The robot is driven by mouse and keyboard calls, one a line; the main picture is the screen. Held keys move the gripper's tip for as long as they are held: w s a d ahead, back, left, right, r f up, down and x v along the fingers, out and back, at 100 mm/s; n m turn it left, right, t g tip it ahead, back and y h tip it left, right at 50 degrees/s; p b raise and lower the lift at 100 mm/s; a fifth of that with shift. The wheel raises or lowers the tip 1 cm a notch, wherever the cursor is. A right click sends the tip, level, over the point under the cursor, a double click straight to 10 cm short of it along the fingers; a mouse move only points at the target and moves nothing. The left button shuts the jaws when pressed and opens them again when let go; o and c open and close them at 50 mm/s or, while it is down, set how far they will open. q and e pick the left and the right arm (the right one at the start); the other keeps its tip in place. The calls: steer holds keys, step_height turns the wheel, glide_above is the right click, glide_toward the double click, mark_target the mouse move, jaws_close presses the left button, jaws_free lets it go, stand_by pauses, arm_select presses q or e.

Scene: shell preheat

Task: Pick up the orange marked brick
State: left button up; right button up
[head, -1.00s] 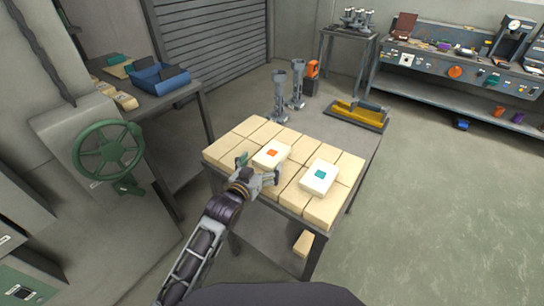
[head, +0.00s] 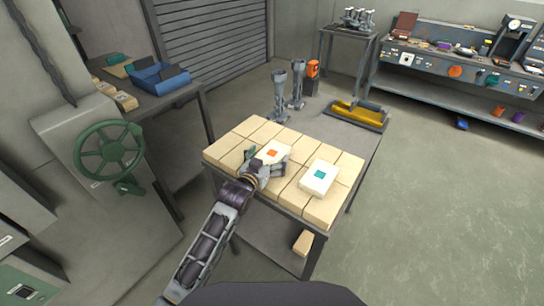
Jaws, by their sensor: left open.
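The orange marked brick (head: 276,149) is a pale block with an orange square on top. It lies on the layer of tan bricks on the table. My left gripper (head: 267,160) is open, with its fingers at the near side of this brick and partly covering it. I cannot tell whether the fingers touch it. A similar pale brick with a teal square (head: 319,178) lies to the right, apart from the gripper. My right gripper is not in view.
Tan bricks (head: 235,142) cover the small table's top. Two grey metal stands (head: 279,95) and a yellow-and-grey tray (head: 358,113) are behind it. A green handwheel (head: 108,152) is at the left. Open floor lies to the right.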

mark_target(269, 156)
arm_select(q)
steer(key=c, duration=1.3)
steer(key=shift+r, duration=0.1)
steer(key=shift+r, duration=5)
